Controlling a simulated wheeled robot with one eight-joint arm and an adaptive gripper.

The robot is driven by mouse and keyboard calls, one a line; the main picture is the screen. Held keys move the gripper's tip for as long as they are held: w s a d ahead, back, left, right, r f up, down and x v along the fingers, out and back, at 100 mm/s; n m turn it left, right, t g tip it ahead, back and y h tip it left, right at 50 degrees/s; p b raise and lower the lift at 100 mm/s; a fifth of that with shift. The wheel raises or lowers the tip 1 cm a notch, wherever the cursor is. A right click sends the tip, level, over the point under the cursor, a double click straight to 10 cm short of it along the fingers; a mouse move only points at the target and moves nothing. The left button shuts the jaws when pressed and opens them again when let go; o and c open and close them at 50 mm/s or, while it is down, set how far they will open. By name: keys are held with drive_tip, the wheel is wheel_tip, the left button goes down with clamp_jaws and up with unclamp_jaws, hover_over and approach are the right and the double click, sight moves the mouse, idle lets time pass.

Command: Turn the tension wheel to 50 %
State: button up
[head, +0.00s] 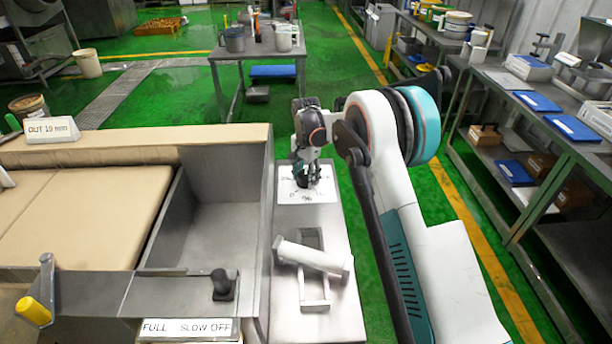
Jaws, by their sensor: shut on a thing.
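The tension wheel (303,185) is a small dark shape on a white dial plate (290,197) at the far end of the grey side panel in the head view. Small dark marks show on the plate around it. My gripper (306,174) reaches down from above and is shut on the wheel. The fingers and wrist hide most of the wheel. I cannot read the dial marks or tell where the wheel points.
A white roller handle (312,257) lies over a slot on the same panel. To its left are a black-knobbed lever (222,284) by a "FULL SLOW OFF" label (190,328) and a yellow-handled crank (36,310). Shelves (560,140) stand right; green floor (460,240) lies between.

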sight(306, 174)
drive_tip(key=o, duration=1.1)
drive_tip(key=shift+c, duration=0.2)
wheel_tip(306, 174, up, 12)
